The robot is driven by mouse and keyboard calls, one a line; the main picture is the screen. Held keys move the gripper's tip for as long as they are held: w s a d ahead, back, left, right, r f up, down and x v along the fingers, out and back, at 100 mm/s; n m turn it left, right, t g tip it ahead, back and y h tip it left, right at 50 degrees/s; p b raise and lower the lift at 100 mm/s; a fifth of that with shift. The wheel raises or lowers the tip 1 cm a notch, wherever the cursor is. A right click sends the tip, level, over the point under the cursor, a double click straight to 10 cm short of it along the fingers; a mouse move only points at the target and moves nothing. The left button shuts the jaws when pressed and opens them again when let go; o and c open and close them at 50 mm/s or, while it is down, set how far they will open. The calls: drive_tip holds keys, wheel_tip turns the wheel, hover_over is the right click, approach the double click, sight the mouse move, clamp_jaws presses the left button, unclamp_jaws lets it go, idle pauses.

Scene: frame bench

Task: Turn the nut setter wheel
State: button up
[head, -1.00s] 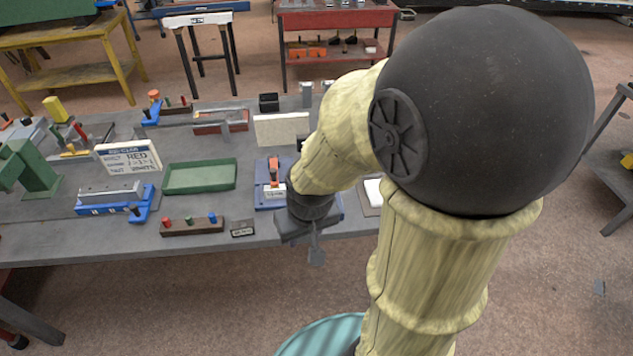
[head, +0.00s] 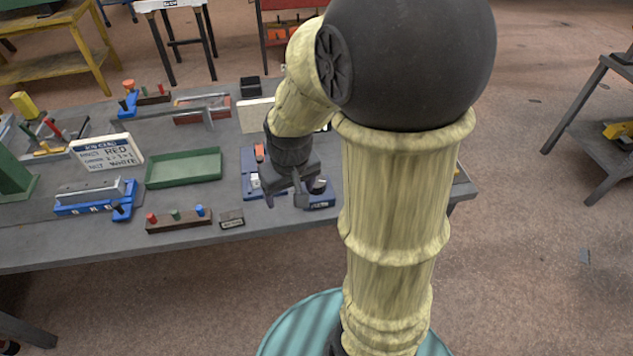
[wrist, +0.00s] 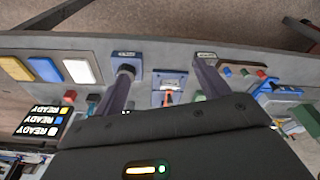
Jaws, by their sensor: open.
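A small dark round knob (head: 319,186), which looks like the nut setter wheel, sits on a blue base (head: 320,203) with a pale label near the bench's front edge. In the wrist view the dark knob (wrist: 126,69) shows at the tip of the left finger, partly overlapped by it. I cannot tell whether they touch. My gripper (head: 287,200) is open and points down over the front of the bench, just left of the knob in the head view. Its jaws (wrist: 162,68) are wide apart with nothing held between them.
A blue plate with an orange-handled clamp (head: 259,153) lies behind my gripper. A labelled black block (head: 231,218), a peg rack (head: 179,221) and a green tray (head: 184,168) stand to the left. Coloured tiles (wrist: 46,69) lie left in the wrist view. Floor is clear in front.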

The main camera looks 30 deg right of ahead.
drive_tip(key=w+d+f+n+g+b, duration=0.1)
drive_tip(key=w+d+g+b, duration=0.1)
drive_tip(key=w+d, duration=1.1)
drive_tip(key=shift+w+d+f+b, duration=0.25)
drive_tip(key=shift+w+f+b, duration=0.05)
drive_tip(key=shift+w, duration=0.35)
drive_tip(key=shift+f, duration=0.1)
wheel_tip(320, 180, down, 16)
drive_tip(key=p, duration=0.2)
drive_tip(key=shift+f+p, duration=0.2)
drive_tip(key=shift+p, duration=0.15)
drive_tip(key=shift+d+f, duration=0.1)
drive_tip(key=shift+f, duration=0.35)
drive_tip(key=shift+s, duration=0.1)
